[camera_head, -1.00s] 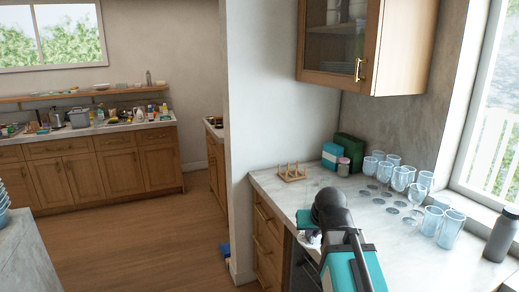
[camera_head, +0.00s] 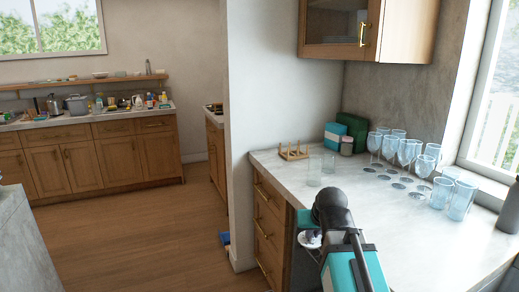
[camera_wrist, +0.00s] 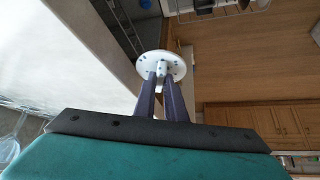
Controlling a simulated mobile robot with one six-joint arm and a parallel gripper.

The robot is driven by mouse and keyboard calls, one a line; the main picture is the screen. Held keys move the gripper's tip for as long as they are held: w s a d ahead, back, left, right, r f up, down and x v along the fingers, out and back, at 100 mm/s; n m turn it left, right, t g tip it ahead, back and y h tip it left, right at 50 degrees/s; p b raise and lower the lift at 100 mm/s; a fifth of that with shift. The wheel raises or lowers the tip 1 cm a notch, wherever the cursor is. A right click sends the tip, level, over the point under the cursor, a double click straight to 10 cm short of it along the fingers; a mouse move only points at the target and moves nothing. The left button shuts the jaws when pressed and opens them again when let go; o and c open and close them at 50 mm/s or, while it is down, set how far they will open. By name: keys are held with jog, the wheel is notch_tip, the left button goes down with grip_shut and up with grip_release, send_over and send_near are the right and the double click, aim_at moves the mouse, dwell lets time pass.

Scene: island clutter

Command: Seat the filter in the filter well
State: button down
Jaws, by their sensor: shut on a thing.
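The filter, a round white disc with dark holes and a small raised centre (camera_wrist: 174,62), is held out in front of the wrist. My gripper (camera_wrist: 162,80) is shut on its raised centre, with two dark purple fingers close together. In the head view the filter (camera_head: 310,239) shows as a small white shape left of my arm, by the front edge of the counter; my fingers are mostly hidden there by the arm. I cannot make out the filter well in either view.
The marble counter (camera_head: 398,238) carries stemmed glasses and tumblers (camera_head: 405,152), a wooden peg rack (camera_head: 293,152) and teal and green boxes (camera_head: 350,130). Wooden drawers (camera_head: 270,215) are below it. The wooden floor (camera_head: 140,230) to the left is mostly clear.

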notch_tip(320, 180, down, 42)
jog(key=b, duration=4)
jog(key=shift+r, duration=0.25)
jog(key=shift+r, duration=0.1)
notch_tip(320, 180, up, 10)
jog(key=s+p, duration=0.2)
jog(key=p, duration=0.2)
jog(key=shift+s, duration=0.35)
jog(key=shift+s, duration=0.15)
